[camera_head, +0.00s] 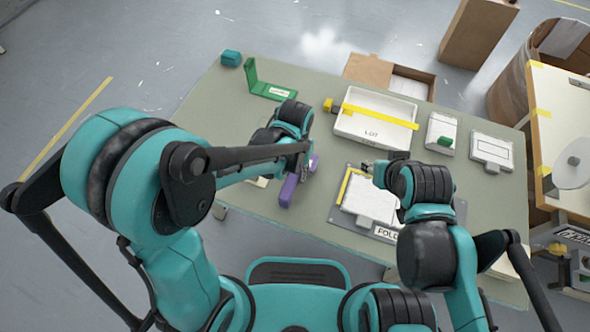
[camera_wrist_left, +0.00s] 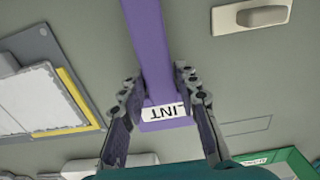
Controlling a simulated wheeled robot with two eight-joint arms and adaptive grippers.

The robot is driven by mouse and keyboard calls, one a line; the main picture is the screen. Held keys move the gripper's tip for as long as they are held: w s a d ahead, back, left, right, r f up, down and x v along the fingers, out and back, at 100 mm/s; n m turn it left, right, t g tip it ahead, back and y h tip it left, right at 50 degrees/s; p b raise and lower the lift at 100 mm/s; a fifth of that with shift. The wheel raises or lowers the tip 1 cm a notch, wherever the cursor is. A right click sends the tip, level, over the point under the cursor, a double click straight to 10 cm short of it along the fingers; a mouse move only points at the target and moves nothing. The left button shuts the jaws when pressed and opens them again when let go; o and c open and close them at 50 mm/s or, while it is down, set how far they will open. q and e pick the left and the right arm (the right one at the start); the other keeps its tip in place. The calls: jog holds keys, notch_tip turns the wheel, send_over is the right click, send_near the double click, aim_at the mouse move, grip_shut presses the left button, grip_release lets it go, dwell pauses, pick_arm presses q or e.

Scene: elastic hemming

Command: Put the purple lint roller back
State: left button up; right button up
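The purple lint roller (camera_head: 289,190) is at the left part of the table in the head view, under my left gripper (camera_head: 308,160). In the left wrist view the lint roller (camera_wrist_left: 155,45) runs from the top edge down between the fingers of the left gripper (camera_wrist_left: 160,88), with its LINT label upside down. Both fingers lie against its sides. Whether it is lifted off the table is hard to tell. My right gripper (camera_head: 370,168) is by the upper edge of the FOLD board, its fingers too small to read.
On the green table (camera_head: 230,110) are a white LOT tray (camera_head: 375,140), a FOLD board (camera_head: 345,213) with white cloth, a green bracket (camera_head: 266,83) and a teal block (camera_head: 231,58).

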aim_at(295, 171)
pick_arm(q)
jog(key=shift+o, duration=1)
notch_tip(295, 171, up, 12)
jog(key=s+a+r+n+t, duration=0.1)
jog(key=s+a+t, duration=0.1)
jog(key=a, duration=0.6)
jog(key=s+a+r+n+t, duration=0.1)
jog(key=s+a+n+t, duration=0.1)
jog(key=a+t, duration=0.3)
jog(key=s+a, duration=0.1)
jog(key=a, duration=0.1)
jog(key=shift+s+a+r+n, duration=0.25)
jog(key=shift+a+r+n, duration=0.05)
jog(key=shift+a, duration=0.1)
